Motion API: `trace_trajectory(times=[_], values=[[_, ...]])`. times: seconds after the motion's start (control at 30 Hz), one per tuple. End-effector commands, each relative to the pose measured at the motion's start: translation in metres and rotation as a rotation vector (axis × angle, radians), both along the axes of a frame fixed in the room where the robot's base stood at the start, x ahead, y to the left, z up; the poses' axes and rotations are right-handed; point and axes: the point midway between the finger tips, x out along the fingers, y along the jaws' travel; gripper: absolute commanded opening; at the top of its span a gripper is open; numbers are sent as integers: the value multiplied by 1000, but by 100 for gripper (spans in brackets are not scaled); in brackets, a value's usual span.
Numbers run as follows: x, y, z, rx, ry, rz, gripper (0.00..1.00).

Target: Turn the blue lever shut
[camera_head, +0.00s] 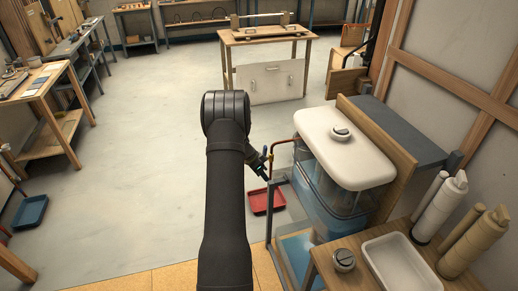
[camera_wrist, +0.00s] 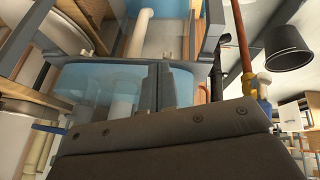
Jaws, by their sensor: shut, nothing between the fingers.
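The valve (camera_wrist: 247,79) with brass-yellow fittings sits on the end of a copper pipe (camera_wrist: 240,40) at the right of the wrist view. A small blue piece (camera_wrist: 265,108), apparently the blue lever, shows beside it, partly hidden by the dark body of my gripper. In the head view my gripper (camera_head: 263,167) is small and dark, just right of my arm. It is shut and empty, close to the left end of the copper pipe (camera_head: 284,143). I cannot tell whether it touches the lever, or the lever's exact angle.
A clear water tank (camera_head: 325,190) with a white lid (camera_head: 343,146) stands to the right. A red tray (camera_head: 266,201) lies on the floor below the pipe. A wooden stand (camera_head: 378,245) with a white tray is at the lower right. The floor left of my arm is open.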

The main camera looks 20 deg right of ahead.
Motion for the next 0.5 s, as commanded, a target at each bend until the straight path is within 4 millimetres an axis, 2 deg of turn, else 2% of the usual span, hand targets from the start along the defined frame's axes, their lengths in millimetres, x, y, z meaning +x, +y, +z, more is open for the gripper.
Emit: trace_trajectory(times=[0.1, 0.27, 0.37, 0.5], values=[[12, -3, -7, -156, 153, 212, 0], [39, -4, -3, -390, 350, 468, 0], [61, 3, 3, -550, 466, 612, 0], [95, 23, 15, -782, 612, 779, 0]])
